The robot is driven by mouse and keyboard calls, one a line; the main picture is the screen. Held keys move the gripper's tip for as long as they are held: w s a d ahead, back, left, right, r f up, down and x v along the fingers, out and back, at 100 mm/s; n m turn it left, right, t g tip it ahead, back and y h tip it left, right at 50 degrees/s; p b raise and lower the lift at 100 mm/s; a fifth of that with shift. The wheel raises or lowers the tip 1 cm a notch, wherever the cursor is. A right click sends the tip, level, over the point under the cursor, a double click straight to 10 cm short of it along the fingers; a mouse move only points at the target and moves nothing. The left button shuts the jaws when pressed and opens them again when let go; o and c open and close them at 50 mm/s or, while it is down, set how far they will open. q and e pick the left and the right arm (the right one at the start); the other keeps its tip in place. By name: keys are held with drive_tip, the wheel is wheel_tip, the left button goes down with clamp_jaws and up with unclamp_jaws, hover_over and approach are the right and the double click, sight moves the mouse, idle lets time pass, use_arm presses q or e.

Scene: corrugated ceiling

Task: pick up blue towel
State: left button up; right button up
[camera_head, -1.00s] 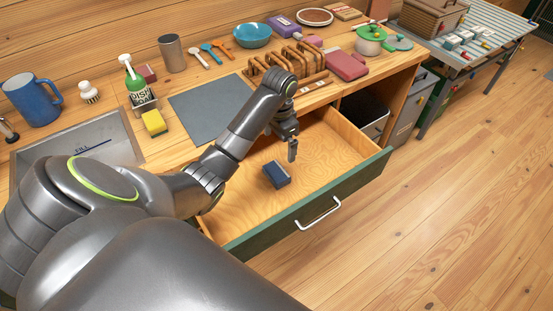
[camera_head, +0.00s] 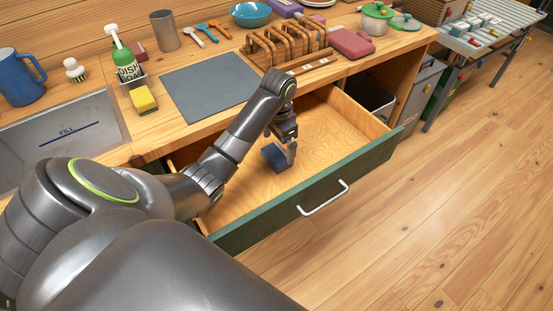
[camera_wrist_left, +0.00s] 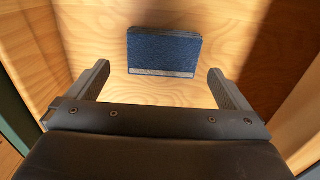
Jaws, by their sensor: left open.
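The blue towel (camera_head: 274,157) is a small folded dark blue block lying on the wooden floor of the open drawer. In the left wrist view the towel (camera_wrist_left: 164,51) lies flat, with a pale strip along its near edge. My left gripper (camera_head: 284,154) is inside the drawer, right at the towel, and partly covers it in the head view. In the left wrist view the left gripper (camera_wrist_left: 160,88) is open and empty, with the towel ahead of and between the lines of its two fingers, apart from both. My right gripper is not in view.
The open drawer has a green front (camera_head: 310,190) with a white handle (camera_head: 323,198). Its walls surround the gripper. Above it, the counter holds a grey mat (camera_head: 207,86), a wooden rack (camera_head: 287,45) and a sponge (camera_head: 143,100). The drawer floor to the right is bare.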

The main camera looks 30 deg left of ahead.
sight(277, 154)
use_arm(q)
drive_tip(key=f, duration=0.4)
drive_tip(key=shift+s+a+f, duration=0.1)
drive_tip(key=shift+a+f, duration=0.05)
drive_tip(key=shift+a, duration=0.15)
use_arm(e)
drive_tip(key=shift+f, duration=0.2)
use_arm(q)
drive_tip(key=shift+c, duration=0.4)
drive_tip(key=c, duration=0.8)
wheel_tip(277, 154, up, 5)
drive_tip(key=shift+r+p, duration=0.2)
drive_tip(key=shift+p, duration=0.45)
drive_tip(key=shift+c, duration=0.2)
wheel_tip(277, 154, up, 3)
drive_tip(key=p, duration=0.3)
drive_tip(key=shift+r, duration=0.15)
drive_tip(key=shift+r+p, duration=0.7)
drive_tip(key=shift+p, duration=0.15)
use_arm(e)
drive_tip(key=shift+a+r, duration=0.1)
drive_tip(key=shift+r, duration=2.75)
